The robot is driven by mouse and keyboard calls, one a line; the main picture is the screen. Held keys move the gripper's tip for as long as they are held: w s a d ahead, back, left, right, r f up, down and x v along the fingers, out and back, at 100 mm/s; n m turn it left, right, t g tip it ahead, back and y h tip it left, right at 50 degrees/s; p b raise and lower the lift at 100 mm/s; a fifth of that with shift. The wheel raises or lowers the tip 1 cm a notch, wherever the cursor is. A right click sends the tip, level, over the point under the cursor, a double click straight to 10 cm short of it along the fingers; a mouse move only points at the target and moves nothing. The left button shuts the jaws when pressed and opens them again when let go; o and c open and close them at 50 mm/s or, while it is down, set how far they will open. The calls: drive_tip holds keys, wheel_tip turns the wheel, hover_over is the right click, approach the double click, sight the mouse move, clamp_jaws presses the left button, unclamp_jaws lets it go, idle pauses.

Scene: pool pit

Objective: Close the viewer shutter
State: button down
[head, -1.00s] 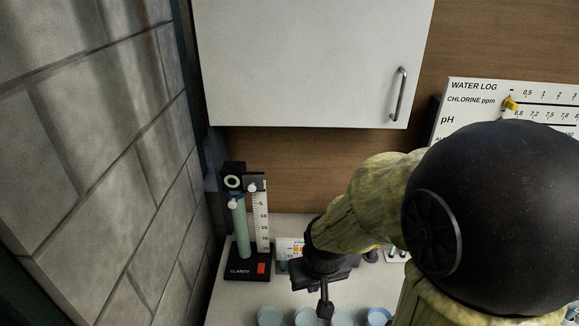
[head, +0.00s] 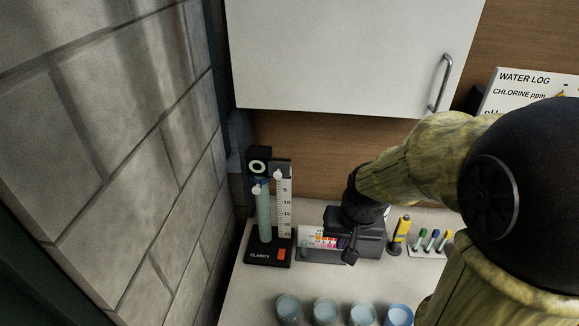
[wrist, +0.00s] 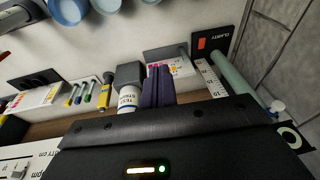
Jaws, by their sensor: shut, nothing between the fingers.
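A small panel with coloured squares (head: 318,238) stands on the counter right of the clarity stand. It also shows in the wrist view (wrist: 170,67), with a grey bar (wrist: 178,52) along it; whether this is the shutter I cannot tell. My gripper (head: 350,256) is shut and empty, just right of the panel in the head view and overlapping its right part. In the wrist view its dark fingers (wrist: 158,74) are together beside the panel; contact is unclear. A second colour card with a black cover (wrist: 35,80) shows at the left of the wrist view.
The clarity stand (head: 266,252) with its tube and scale is close on the left, by the block wall. Several cups (head: 325,311) line the front. A yellow pen (head: 401,232) and a rack of vials (head: 432,241) stand right. A cabinet (head: 350,55) hangs above.

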drive_tip(key=w+a+r+m+y+p, duration=0.1)
drive_tip(key=w+r+y, duration=0.1)
drive_tip(key=w+r, duration=0.3)
drive_tip(key=w+a+r+m+y+p, duration=0.1)
drive_tip(key=w+r, duration=0.5)
drive_tip(key=r, duration=0.7)
drive_tip(key=shift+a+r+m+y, duration=0.2)
drive_tip(key=shift+m+y, duration=0.6)
drive_tip(key=shift+y, duration=0.4)
drive_tip(key=shift+f, duration=0.1)
drive_tip(key=p, duration=0.3)
approach(278, 173)
wheel_tip(278, 173, down, 4)
drive_tip(key=p+x, duration=0.2)
drive_tip(key=x, duration=0.1)
drive_tip(key=shift+w+a, duration=0.2)
drive_tip(key=shift+a, duration=0.2)
drive_tip(key=shift+w, duration=0.1)
